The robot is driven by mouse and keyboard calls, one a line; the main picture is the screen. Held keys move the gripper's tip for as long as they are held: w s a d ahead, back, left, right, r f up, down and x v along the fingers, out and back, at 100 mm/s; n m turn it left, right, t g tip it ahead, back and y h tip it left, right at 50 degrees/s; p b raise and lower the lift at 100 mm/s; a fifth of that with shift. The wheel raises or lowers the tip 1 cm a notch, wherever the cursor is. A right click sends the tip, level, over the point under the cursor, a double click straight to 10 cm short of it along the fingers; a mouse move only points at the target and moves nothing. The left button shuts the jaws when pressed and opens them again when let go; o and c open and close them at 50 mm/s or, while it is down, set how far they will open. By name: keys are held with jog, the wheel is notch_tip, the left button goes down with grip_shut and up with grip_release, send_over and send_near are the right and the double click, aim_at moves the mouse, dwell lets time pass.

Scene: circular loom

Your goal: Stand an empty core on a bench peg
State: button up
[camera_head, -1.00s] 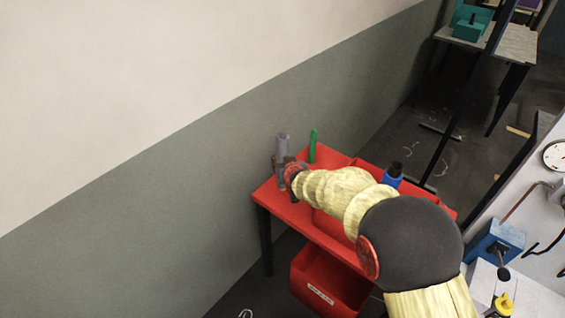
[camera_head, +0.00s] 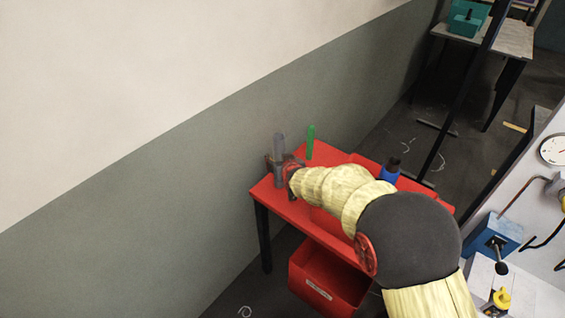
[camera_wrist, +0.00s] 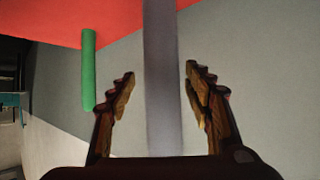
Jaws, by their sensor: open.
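A grey core (camera_head: 279,150) stands upright at the left end of the red bench (camera_head: 268,188). In the wrist view the grey core (camera_wrist: 163,80) runs between the two fingers of my gripper (camera_wrist: 160,100), with a gap on each side. My gripper (camera_head: 278,168) is open around the core. A green peg (camera_head: 311,142) stands bare on the bench to the right of the core; it also shows left of my gripper in the wrist view (camera_wrist: 89,70). Any peg inside the core is hidden.
A blue item with a dark top (camera_head: 391,172) stands at the bench's right side, partly behind my arm. A red bin (camera_head: 325,285) sits below the bench. The wall (camera_head: 200,170) is close behind. White machinery (camera_head: 515,290) stands at the lower right.

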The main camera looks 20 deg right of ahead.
jog(key=v, duration=1.1)
jog(key=shift+s+r, duration=0.15)
jog(key=shift+s, duration=0.2)
jog(key=s+a+f+g, duration=0.1)
jog(key=s+f+g, duration=0.35)
jog(key=s, duration=0.85)
jog(key=s+r+g+p, duration=0.2)
jog(key=s+r+g, duration=0.2)
jog(key=s+r, duration=0.95)
jog(key=s+d+r+t+p, duration=0.1)
jog(key=s+r+t+p, duration=0.1)
jog(key=s+r, duration=0.2)
notch_tip(320, 180, up, 3)
jog(key=shift+r, duration=0.1)
jog(key=shift+s+d, duration=0.1)
jog(key=shift+s, duration=0.1)
jog(key=shift+c, duration=0.4)
